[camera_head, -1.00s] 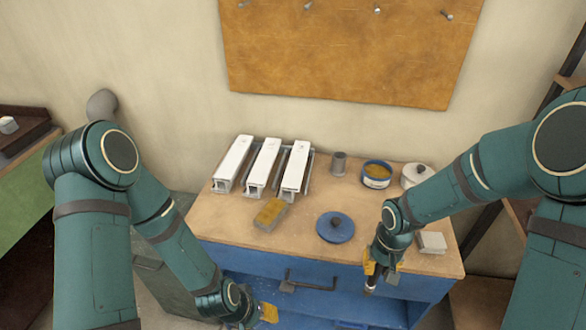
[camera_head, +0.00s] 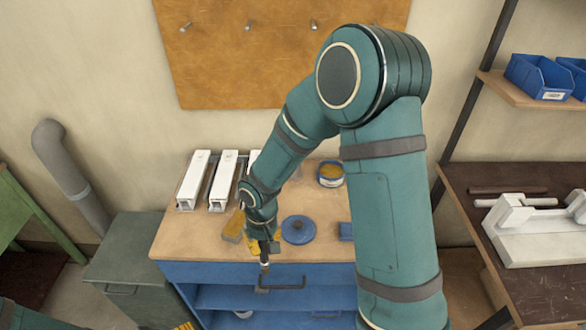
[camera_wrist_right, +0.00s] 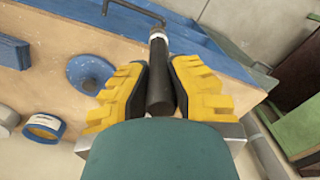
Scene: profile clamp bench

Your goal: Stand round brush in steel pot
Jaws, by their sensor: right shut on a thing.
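My right gripper (camera_head: 263,246) is shut on the round brush (camera_head: 264,266), which hangs down at the bench's front edge. In the right wrist view the brush (camera_wrist_right: 159,75) is a dark rod with a pale band, between the yellow fingers (camera_wrist_right: 160,92).
A blue thing (camera_head: 345,231) is partly behind my arm. A drawer handle (camera_head: 282,285) juts from the front.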

